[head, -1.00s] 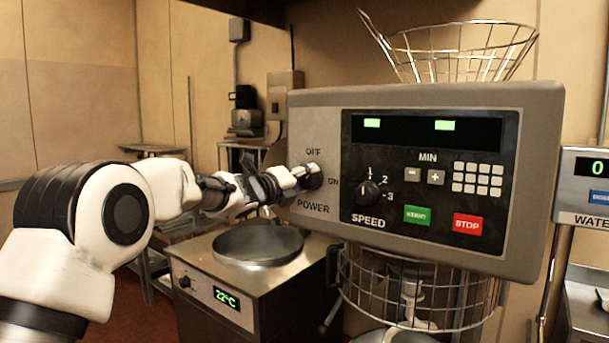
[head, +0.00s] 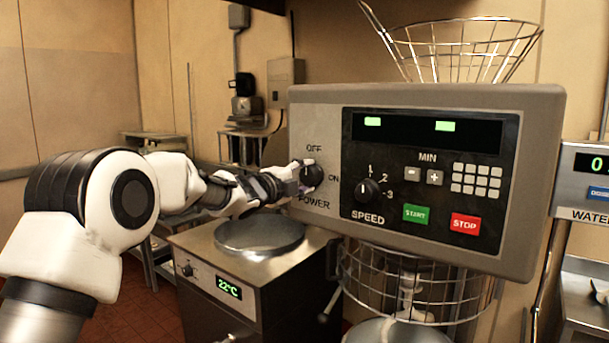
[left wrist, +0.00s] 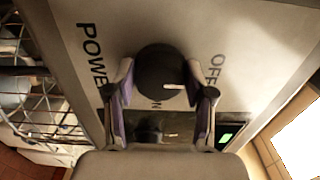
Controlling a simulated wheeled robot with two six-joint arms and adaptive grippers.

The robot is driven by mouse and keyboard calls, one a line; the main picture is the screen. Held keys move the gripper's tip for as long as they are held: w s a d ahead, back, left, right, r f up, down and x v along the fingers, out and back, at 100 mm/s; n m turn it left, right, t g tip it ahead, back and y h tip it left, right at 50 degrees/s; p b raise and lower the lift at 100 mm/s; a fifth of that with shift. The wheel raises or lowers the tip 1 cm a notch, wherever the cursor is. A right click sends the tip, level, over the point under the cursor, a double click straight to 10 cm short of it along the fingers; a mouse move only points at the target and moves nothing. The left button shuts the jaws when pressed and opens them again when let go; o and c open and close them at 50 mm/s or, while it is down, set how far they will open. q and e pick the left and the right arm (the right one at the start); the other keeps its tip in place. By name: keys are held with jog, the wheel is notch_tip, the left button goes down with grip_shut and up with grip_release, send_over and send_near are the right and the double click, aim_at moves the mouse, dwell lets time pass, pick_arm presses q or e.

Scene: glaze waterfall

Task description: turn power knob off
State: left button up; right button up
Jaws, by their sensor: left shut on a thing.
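The black round power knob (head: 313,175) sits on the grey control panel (head: 300,120), with OFF printed above it, ON to its right and POWER below. My left gripper (head: 304,176) reaches it from the left and is shut on it. In the left wrist view the two purple-lined fingers (left wrist: 160,80) hold the knob (left wrist: 162,72) from both sides. The knob's white mark points right there, toward the side with the OFF label (left wrist: 216,70). The green display (head: 372,122) is lit. My right gripper is not in view.
A speed knob (head: 368,190), a green START button (head: 417,214) and a red STOP button (head: 465,223) are to the right on the panel. A heater with a round top (head: 258,237) stands below my left arm. A wire guard (head: 420,290) hangs under the panel.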

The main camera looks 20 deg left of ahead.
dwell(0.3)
pick_arm(q)
jog(key=o, duration=1.1)
jog(key=v, duration=1.2)
jog(key=shift+w, duration=0.1)
